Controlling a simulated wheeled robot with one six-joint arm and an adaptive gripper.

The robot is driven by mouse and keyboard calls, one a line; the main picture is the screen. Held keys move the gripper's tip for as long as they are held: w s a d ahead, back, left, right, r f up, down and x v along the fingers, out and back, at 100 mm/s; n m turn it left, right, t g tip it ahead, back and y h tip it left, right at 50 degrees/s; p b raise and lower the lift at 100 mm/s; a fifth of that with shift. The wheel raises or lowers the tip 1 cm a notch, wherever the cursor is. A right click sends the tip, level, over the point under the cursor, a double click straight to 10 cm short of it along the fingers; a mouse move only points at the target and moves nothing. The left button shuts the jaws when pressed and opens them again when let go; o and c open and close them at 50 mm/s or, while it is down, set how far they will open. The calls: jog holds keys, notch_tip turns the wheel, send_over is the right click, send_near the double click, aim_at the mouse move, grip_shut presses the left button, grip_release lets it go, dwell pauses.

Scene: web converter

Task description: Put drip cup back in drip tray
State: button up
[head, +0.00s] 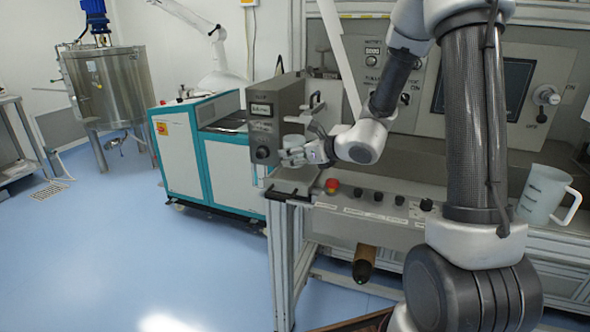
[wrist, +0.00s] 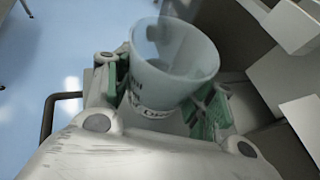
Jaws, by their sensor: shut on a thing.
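The drip cup (wrist: 170,85) is a pale, translucent cup with dark lettering on its side. My gripper (wrist: 165,105) is shut on it, with a green-padded finger on each side; the cup's open rim faces the wrist camera. In the head view my gripper (head: 304,157) holds the cup (head: 293,143) in front of the grey dispenser box, above a small light ledge (head: 290,184) at the bench's left end. This ledge may be the drip tray; I cannot tell surely. The cup appears above it, but contact is unclear. A blurred translucent shape overlaps the cup's rim in the wrist view.
The grey box (head: 262,128) with a small display and knob stands just left of the cup. A red button (head: 332,185) sits on the panel to the right. A measuring jug (head: 545,196) stands at the far right. A teal-and-white cabinet (head: 190,150) is at left.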

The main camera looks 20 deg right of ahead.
aim_at(296, 178)
jog(key=shift+f, duration=2.25)
jog(key=shift+f, duration=0.1)
jog(key=o, duration=0.8)
jog(key=shift+o, duration=0.2)
